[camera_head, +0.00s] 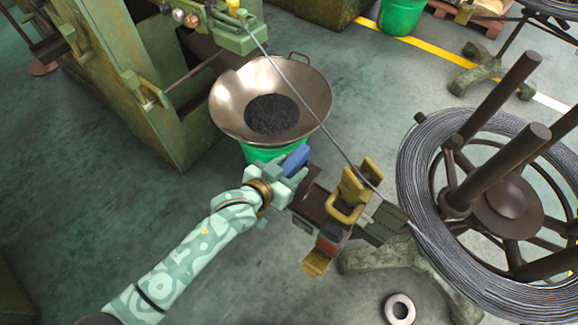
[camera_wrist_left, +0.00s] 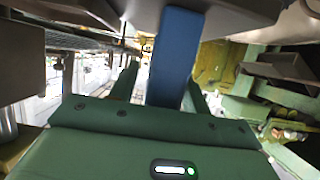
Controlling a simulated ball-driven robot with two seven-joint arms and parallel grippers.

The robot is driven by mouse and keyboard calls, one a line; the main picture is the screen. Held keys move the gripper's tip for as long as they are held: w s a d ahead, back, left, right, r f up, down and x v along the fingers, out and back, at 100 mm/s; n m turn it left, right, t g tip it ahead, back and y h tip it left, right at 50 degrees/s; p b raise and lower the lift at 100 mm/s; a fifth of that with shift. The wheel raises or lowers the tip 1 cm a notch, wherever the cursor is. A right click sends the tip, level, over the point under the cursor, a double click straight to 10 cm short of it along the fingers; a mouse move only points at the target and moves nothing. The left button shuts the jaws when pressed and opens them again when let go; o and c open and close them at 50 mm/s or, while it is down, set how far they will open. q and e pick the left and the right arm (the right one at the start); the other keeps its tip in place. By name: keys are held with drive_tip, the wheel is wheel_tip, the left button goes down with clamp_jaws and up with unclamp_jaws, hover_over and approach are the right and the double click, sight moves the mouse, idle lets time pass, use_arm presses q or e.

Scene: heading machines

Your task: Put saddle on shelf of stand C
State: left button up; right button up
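My left gripper (camera_head: 290,178) is by a blue block (camera_head: 296,158), at the left side of a dark machine (camera_head: 316,202) with yellow brackets. In the left wrist view the blue block (camera_wrist_left: 172,58) is a long bar between my two green fingers (camera_wrist_left: 165,92). A narrow gap seems to show at its left side, so I cannot tell if the fingers grip it. I cannot make out which piece is the saddle. A dark plate (camera_head: 382,222) sticks out right of the machine and may be a shelf. No label for stand C is readable. My right gripper is not in view.
A metal bowl of dark pieces (camera_head: 228,95) sits on a green bucket (camera_head: 262,153) behind my gripper. A large wire coil (camera_head: 425,180) on a dark reel stands at right. A wire crosses above the machine. Open floor (camera_head: 75,190) lies at left.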

use_arm(q)
drive_tip(key=shift+r, duration=0.25)
drive_tip(key=p+v, duration=0.3)
drive_tip(key=v, duration=0.2)
drive_tip(key=shift+w+r, duration=0.1)
drive_tip(key=shift+r, duration=0.05)
drive_tip(key=p+v, duration=0.2)
drive_tip(key=v, duration=0.5)
drive_tip(key=shift+f+p, duration=0.35)
drive_tip(key=shift+p, duration=0.05)
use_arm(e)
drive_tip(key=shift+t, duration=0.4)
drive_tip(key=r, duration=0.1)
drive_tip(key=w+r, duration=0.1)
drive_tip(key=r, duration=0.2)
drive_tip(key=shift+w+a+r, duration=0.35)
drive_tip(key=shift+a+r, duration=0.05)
